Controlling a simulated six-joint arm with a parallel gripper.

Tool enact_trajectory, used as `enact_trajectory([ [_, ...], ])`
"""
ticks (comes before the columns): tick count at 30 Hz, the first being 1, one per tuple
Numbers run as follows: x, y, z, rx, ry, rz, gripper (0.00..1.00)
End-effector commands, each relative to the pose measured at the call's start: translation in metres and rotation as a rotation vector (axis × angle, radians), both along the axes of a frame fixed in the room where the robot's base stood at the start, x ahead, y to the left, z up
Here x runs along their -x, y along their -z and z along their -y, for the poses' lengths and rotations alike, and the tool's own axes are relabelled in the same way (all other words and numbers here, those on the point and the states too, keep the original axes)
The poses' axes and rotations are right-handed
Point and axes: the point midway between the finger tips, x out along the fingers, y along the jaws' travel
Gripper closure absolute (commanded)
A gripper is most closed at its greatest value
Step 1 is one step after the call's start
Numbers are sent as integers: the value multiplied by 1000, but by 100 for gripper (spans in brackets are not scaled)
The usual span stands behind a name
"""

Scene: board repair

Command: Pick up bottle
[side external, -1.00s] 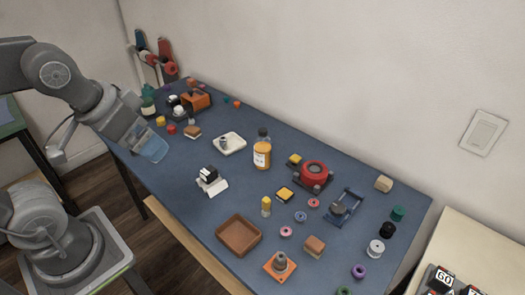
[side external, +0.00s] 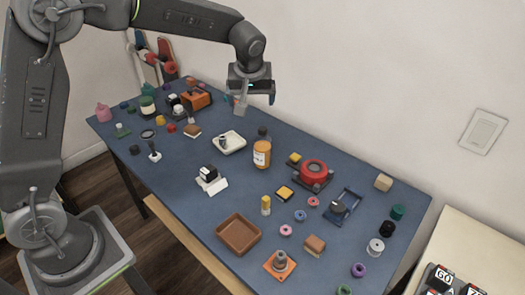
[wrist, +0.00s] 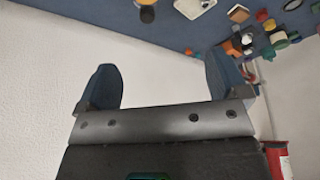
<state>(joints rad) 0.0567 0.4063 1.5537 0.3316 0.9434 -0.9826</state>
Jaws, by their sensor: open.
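An amber bottle (side external: 262,155) with a pale label and dark cap stands upright on the blue table, near its back edge. A small orange object with a dark end at the top of the wrist view (wrist: 147,8) looks like this bottle. My gripper (side external: 250,98) is in the air behind and above the bottle, close to the wall in the picture. Its two blue fingers are wide apart in the wrist view (wrist: 163,80), with nothing between them.
A white dish (side external: 228,143) lies left of the amber bottle, and a red round device (side external: 313,173) stands to its right. A brown tray (side external: 238,235) and several small parts lie nearer the front. The white wall (side external: 370,80) rises behind the table.

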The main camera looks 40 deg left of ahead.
Motion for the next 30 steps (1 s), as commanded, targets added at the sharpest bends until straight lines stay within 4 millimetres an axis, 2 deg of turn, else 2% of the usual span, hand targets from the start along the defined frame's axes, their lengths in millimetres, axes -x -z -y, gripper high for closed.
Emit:
enact_trajectory([
  [1,-15,18,0,-4,-37,-6,8],
  [3,-30,35,0,-10,-84,-3,8],
  [7,-47,58,-1,-16,-145,4,8],
  [14,-58,81,-6,-18,-174,8,8],
  [24,-71,136,-25,-17,-173,7,8],
  [30,-75,148,-29,-17,-172,9,8],
])
